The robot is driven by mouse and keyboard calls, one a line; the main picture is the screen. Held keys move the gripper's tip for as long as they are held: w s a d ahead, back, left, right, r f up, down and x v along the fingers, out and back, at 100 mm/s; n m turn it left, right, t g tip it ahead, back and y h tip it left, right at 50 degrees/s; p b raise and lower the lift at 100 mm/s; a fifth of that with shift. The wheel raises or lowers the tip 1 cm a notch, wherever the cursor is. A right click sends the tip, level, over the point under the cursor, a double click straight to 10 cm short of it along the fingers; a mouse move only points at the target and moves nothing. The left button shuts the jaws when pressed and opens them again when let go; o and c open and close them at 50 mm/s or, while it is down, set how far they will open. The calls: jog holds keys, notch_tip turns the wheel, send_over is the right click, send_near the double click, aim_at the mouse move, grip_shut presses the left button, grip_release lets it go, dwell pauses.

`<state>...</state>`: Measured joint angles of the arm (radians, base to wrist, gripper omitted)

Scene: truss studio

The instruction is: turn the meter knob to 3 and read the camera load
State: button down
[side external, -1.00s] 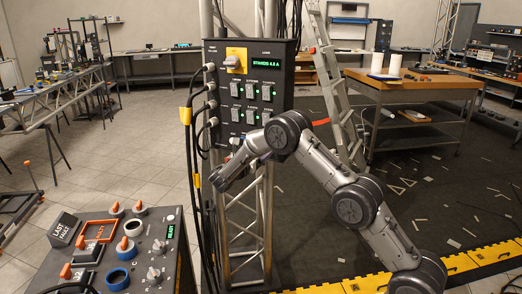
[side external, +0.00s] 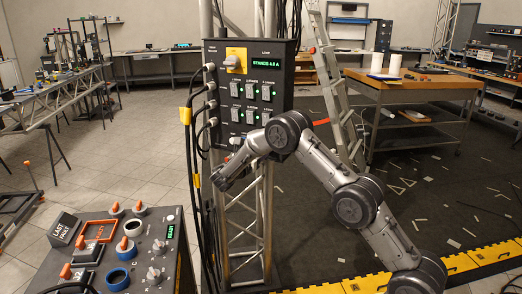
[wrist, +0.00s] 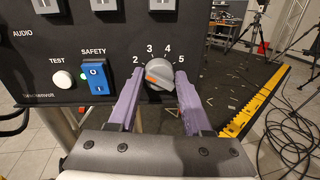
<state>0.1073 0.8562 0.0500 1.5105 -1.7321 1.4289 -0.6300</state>
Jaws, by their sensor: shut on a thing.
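The meter knob (wrist: 160,72) is grey with an orange mark. It sits low on the dark panel, with the numbers 2 to 5 in an arc above it. The orange mark lies on the knob's left part; I cannot tell exactly which number it points to. My gripper (wrist: 158,82) has its two purple fingers on either side of the knob, shut on it. In the side view my gripper (side external: 226,176) is at the panel's lower edge and the knob is hidden. The green load display (side external: 266,63) reads "STANDS" with a small, blurred ampere figure.
A blue safety switch (wrist: 96,79) and a white test button (wrist: 63,80) are left of the knob. A yellow main switch (side external: 236,60) is at the panel's upper left. Black cables (side external: 190,150) hang along its left side. A control console (side external: 150,235) stands front left.

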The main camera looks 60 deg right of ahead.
jog(key=shift+r+m+y, duration=0.1)
jog(key=shift+m+y, duration=0.2)
jog(key=shift+m, duration=3.4)
jog(key=c, duration=0.6)
grip_release()
jog(key=shift+c, duration=0.2)
jog(key=shift+o, duration=1.4)
